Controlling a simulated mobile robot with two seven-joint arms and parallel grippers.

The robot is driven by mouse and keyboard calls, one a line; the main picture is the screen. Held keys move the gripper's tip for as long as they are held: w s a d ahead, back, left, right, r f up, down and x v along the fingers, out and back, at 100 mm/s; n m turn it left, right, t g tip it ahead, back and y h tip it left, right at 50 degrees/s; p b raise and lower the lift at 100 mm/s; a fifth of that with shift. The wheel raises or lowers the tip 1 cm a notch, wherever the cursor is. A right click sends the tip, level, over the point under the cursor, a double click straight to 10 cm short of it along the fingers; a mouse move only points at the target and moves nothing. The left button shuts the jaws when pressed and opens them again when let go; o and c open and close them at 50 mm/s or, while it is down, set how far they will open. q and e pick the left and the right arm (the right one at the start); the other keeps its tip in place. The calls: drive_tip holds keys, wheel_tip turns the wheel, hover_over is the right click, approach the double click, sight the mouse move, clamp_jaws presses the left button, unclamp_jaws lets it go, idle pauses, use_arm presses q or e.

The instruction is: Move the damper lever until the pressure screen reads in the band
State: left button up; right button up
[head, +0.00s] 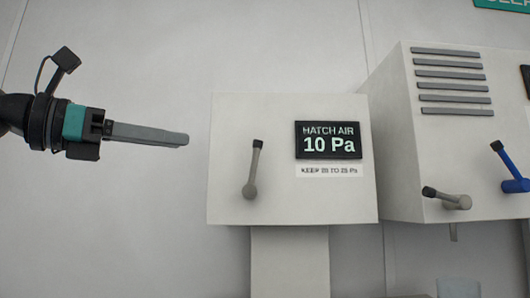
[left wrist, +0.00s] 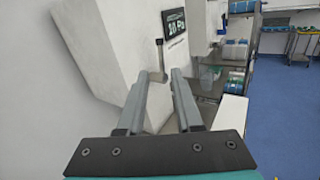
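The damper lever (head: 254,168) is a grey rod with a black tip on the front of a white box. It stands nearly upright from its pivot at the bottom, leaning slightly right. The pressure screen (head: 328,140) right of it reads "HATCH AIR 10 Pa". A label (head: 330,171) below says "KEEP … TO … Pa"; its digits are blurred. My left gripper (head: 186,139) points right, apart from the lever and left of it. In the left wrist view its fingers (left wrist: 159,75) are open with nothing between them; the lever (left wrist: 160,57) shows beyond their gap. My right gripper is not in view.
A second white box (head: 400,150) stands close on the right, with vent slats (head: 450,82), a grey lever (head: 447,198) and a blue lever (head: 509,165). The wall left of the hatch box is bare. Shelves (left wrist: 236,50) and blue floor (left wrist: 285,120) lie at right in the left wrist view.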

use_arm(q)
approach(254, 152)
drive_tip(key=p+x, duration=0.2)
drive_tip(key=x, duration=0.7)
drive_tip(key=shift+w+p, duration=0.1)
drive_tip(key=shift+p, duration=0.3)
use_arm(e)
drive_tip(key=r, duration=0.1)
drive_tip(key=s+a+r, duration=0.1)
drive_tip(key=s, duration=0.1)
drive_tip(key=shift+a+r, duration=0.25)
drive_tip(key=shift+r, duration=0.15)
use_arm(q)
drive_tip(key=shift+c, duration=0.2)
clamp_jaws()
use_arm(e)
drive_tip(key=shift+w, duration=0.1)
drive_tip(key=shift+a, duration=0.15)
